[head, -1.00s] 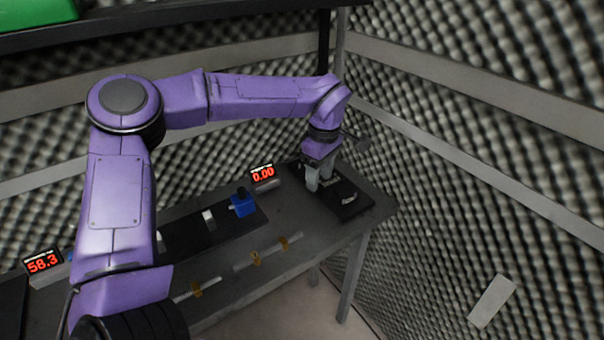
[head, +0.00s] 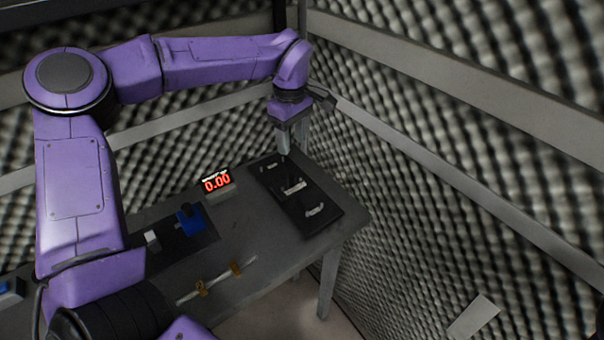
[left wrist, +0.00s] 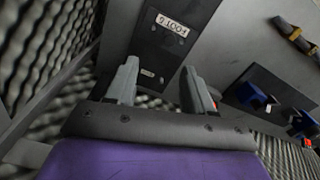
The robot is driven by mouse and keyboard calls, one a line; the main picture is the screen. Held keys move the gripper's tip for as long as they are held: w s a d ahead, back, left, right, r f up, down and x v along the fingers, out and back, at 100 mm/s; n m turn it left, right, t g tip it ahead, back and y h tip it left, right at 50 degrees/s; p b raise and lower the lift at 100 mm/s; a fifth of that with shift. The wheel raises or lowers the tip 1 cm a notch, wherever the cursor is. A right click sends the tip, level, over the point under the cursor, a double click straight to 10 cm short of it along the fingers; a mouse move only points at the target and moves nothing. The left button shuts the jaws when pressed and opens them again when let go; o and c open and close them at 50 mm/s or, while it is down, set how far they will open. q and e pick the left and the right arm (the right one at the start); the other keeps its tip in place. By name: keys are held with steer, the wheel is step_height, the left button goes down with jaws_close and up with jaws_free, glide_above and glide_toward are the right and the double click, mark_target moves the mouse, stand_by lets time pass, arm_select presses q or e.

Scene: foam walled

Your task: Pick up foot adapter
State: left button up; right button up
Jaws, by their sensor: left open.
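A black tray (head: 277,187) lies on the table's far right part and carries three small pale pieces or labels in a row. In the left wrist view its dark surface (left wrist: 150,45) shows a white label (left wrist: 171,23), upside down, that seems to read "FOOT". I cannot make out a separate foot adapter for certain. My left gripper (head: 293,147) points down above the tray's far end, open and apart from the tray's middle pieces. In the left wrist view its two fingers (left wrist: 160,68) are spread with nothing between them. My right gripper is not in view.
A red display reading 0.00 (head: 216,181) stands left of the tray. A blue block (head: 190,219) sits on a dark board. A rod with yellow clips (head: 217,279) lies along the table's front. Foam walls (head: 440,190) stand close behind and right.

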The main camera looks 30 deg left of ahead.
arm_select(q)
glide_above(291, 175)
step_height(291, 175, down, 5)
steer(key=shift+w+a+r, duration=0.15)
steer(key=shift+r, duration=0.05)
step_height(291, 175, down, 5)
steer(key=shift+r+p, duration=0.2)
steer(key=shift+p, duration=0.6)
steer(key=shift+f, duration=0.35)
jaws_close()
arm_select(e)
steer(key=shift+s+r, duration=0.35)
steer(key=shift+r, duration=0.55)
